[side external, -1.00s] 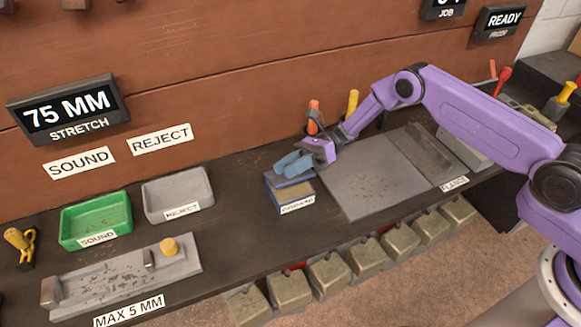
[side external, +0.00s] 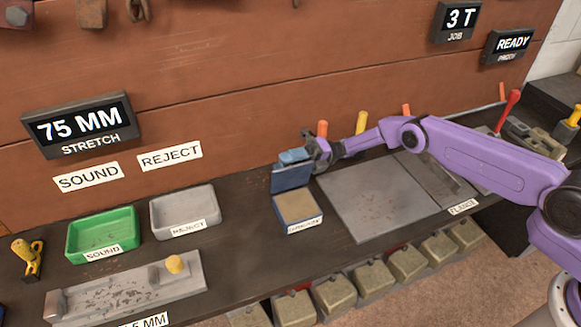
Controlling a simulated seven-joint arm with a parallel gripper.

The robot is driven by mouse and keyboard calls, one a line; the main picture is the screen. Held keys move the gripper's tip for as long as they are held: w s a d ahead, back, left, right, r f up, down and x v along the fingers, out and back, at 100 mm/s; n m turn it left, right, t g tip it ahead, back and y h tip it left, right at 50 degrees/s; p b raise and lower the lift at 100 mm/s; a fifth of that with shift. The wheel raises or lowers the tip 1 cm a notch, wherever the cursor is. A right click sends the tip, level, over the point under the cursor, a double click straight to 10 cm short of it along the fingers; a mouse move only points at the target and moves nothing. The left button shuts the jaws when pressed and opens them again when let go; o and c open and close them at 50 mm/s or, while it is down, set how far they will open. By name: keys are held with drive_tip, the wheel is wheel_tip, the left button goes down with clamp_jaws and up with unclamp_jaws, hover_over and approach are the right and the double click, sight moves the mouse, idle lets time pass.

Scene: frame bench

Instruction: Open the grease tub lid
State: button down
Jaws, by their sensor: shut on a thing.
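The grease tub (side external: 299,209) is a small blue box with tan contents and a white label on its front, on the dark bench. Its blue lid (side external: 290,178) stands up at the tub's back edge, so the tan inside shows. My gripper (side external: 294,157), with light blue fingers, is at the top edge of the raised lid and shut on it. The exact contact is partly hidden by the fingers.
A grey plate (side external: 372,200) lies right of the tub. A grey reject tray (side external: 184,213) and a green sound tray (side external: 101,238) stand to the left. Orange and yellow handles (side external: 361,122) stand behind my wrist.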

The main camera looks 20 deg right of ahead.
drive_tip(key=shift+w+d+f+m+t+y, duration=0.15)
drive_tip(key=shift+w+m+t, duration=0.3)
drive_tip(key=shift+m, duration=0.35)
drive_tip(key=shift+w+a+f+m+t+y, duration=0.15)
drive_tip(key=shift+w+m+t, duration=0.1)
drive_tip(key=shift+w+m, duration=0.4)
drive_tip(key=shift+s+d+r+m, duration=0.1)
drive_tip(key=shift+m, duration=0.15)
drive_tip(key=c, duration=0.9)
unclamp_jaws()
drive_tip(key=shift+o, duration=0.2)
